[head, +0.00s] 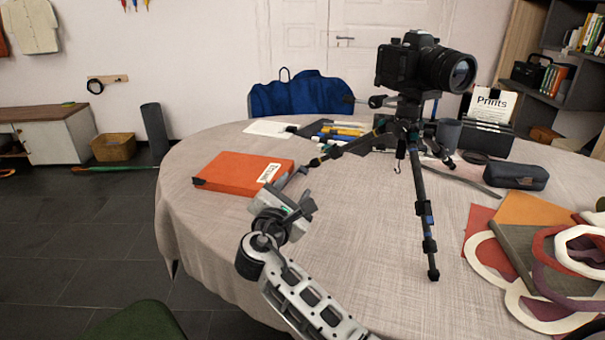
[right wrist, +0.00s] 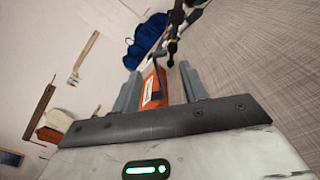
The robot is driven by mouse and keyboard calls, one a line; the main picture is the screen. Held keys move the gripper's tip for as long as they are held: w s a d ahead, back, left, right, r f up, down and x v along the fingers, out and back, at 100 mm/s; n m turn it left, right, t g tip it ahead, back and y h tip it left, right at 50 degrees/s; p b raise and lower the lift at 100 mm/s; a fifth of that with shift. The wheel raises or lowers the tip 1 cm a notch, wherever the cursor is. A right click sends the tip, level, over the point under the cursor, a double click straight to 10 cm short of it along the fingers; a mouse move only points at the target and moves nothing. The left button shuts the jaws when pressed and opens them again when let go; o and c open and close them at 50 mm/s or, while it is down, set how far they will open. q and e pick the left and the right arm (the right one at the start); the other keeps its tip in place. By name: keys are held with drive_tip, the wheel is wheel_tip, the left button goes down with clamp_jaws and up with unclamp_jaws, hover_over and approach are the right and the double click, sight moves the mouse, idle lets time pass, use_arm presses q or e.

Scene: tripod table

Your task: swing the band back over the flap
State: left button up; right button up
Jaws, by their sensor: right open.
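An orange-red flat box or folder (head: 230,172) with a white label (head: 270,173) lies on the round table's left part. I cannot make out a band or a separate flap on it. My right gripper (head: 306,190) is open, in front of the box's right end, with nothing seen held. In the right wrist view, the orange box (right wrist: 153,88) shows between and beyond the two open fingers (right wrist: 160,90). Whether a finger touches it I cannot tell. My left gripper is not in view.
A tripod (head: 424,210) with a camera (head: 415,65) stands on the table (head: 350,235), one leg reaching toward the box's right end. Pens (head: 342,130) and a dark case (head: 515,176) lie behind. Colored cutouts (head: 545,255) cover the right side. The table's front middle is clear.

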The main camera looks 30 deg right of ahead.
sight(302, 172)
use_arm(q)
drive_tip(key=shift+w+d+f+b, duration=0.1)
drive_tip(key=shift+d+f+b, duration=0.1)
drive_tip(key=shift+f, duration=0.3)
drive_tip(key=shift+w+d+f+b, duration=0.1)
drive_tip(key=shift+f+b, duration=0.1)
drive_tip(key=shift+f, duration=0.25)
use_arm(e)
drive_tip(key=x, duration=0.7)
drive_tip(key=shift+w+d, duration=0.2)
drive_tip(key=shift+w, duration=0.15)
drive_tip(key=c, duration=0.7)
